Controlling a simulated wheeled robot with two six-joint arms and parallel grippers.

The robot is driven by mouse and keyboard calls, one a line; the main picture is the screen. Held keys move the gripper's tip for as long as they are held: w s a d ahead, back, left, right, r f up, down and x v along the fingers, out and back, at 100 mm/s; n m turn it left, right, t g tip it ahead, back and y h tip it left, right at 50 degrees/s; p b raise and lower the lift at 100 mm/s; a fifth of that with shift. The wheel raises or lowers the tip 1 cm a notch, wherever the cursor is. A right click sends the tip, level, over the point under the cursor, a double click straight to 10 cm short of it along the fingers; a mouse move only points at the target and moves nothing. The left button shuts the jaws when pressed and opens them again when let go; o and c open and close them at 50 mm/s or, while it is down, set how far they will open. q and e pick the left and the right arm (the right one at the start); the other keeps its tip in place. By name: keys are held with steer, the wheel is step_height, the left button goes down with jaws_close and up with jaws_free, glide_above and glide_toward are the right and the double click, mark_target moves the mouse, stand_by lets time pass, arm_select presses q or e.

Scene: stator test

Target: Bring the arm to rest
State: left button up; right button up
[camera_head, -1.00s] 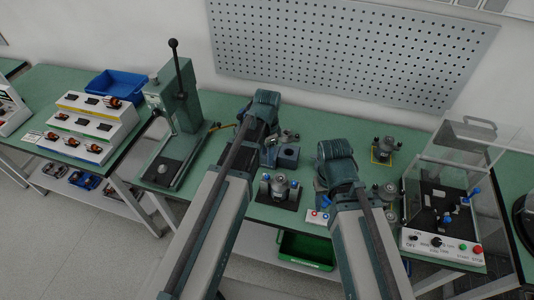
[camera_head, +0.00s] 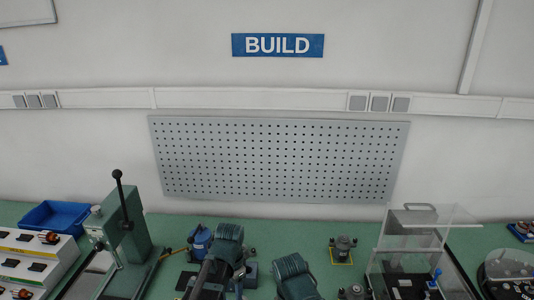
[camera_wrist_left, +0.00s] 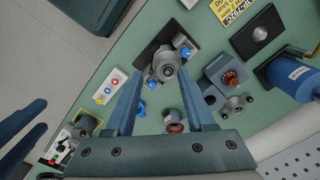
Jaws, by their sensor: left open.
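My left arm's wrist (camera_head: 228,238) shows low in the middle of the head view; its fingers are hidden there. In the left wrist view my left gripper (camera_wrist_left: 160,73) is open and empty, pointing down over the green bench. A round metal part on a dark fixture (camera_wrist_left: 165,64) lies beneath and between its fingertips, with no visible contact. My right arm's wrist (camera_head: 292,272) is right of the left one. Two dark blue fingers, apparently my right gripper (camera_wrist_left: 42,114), stand apart at the left edge of the wrist view, with nothing seen between them.
A green lever press (camera_head: 125,245) and a blue bin (camera_head: 55,216) stand to the left. A clear-covered test box (camera_head: 415,250) stands at the right. A button panel (camera_wrist_left: 108,87), a blue cylinder (camera_wrist_left: 294,75) and several metal parts lie near my left gripper. A pegboard (camera_head: 280,158) hangs behind.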

arm_select(q)
steer(key=s+d+f+n+b, duration=0.4)
steer(key=s+d+f+n, duration=0.1)
steer(key=s, duration=0.5)
steer(key=shift+s+d+f+y, duration=0.15)
steer(key=shift+d+f+y, duration=0.25)
steer(key=shift+f, duration=0.1)
arm_select(e)
step_height(320, 180, down, 6)
